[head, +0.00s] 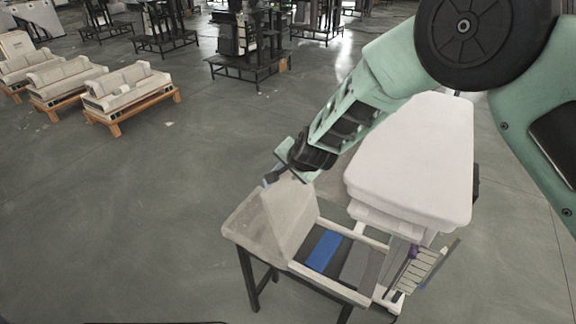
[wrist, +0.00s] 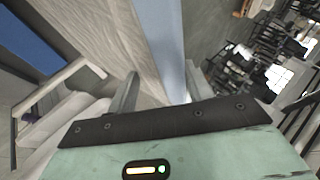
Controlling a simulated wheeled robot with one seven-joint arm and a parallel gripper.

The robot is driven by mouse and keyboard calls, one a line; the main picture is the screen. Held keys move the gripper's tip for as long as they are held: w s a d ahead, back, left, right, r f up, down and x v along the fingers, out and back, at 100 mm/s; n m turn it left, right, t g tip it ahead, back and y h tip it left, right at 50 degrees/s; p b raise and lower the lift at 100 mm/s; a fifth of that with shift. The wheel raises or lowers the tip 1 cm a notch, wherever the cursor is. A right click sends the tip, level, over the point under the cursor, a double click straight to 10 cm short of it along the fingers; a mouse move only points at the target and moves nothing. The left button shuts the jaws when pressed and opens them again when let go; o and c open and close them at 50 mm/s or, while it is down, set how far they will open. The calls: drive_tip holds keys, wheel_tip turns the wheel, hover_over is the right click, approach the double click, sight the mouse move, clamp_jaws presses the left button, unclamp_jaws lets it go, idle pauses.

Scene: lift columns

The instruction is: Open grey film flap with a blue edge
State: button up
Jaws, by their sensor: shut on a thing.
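The grey film flap (head: 290,212) stands raised from the wooden-framed table and slants up to my gripper (head: 272,178). Its inside shows as pale, creased film (wrist: 95,35) in the wrist view. The flap's blue edge (wrist: 162,40) runs between my two fingers (wrist: 160,88) in the wrist view. My gripper is shut on this edge, above the table. The exact contact at the fingertips is partly hidden. The frame under the raised flap is open, and a blue strip (head: 322,250) and a grey strip (head: 361,266) lie inside it.
A grey tabletop (head: 245,228) adjoins the opening on the left. A white padded block (head: 412,160) stands close behind on the right, beneath my arm. Pallets with pale parts (head: 128,88) and dark racks stand farther back.

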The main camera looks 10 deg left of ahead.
drive_tip(key=b+v, duration=0.1)
drive_tip(key=v, duration=1.6)
drive_tip(key=shift+s+r, duration=0.15)
drive_tip(key=shift+r, duration=0.05)
drive_tip(key=shift+c, duration=0.4)
drive_tip(key=s+d+r+n+g+h, duration=0.1)
drive_tip(key=s+d+n+g+h, duration=0.1)
drive_tip(key=s+d+n, duration=0.4)
drive_tip(key=s+d+r+n+g+h, duration=0.1)
drive_tip(key=s+d+n+g+h, duration=0.1)
drive_tip(key=s+d+n+g, duration=0.2)
drive_tip(key=s+d+n, duration=0.1)
drive_tip(key=s+d, duration=0.3)
drive_tip(key=s, duration=0.4)
drive_tip(key=s+d+n, duration=0.2)
drive_tip(key=s+d, duration=0.2)
drive_tip(key=s, duration=0.4)
drive_tip(key=shift+d+r+g, duration=0.25)
drive_tip(key=shift+d+g, duration=0.05)
drive_tip(key=shift+g, duration=0.1)
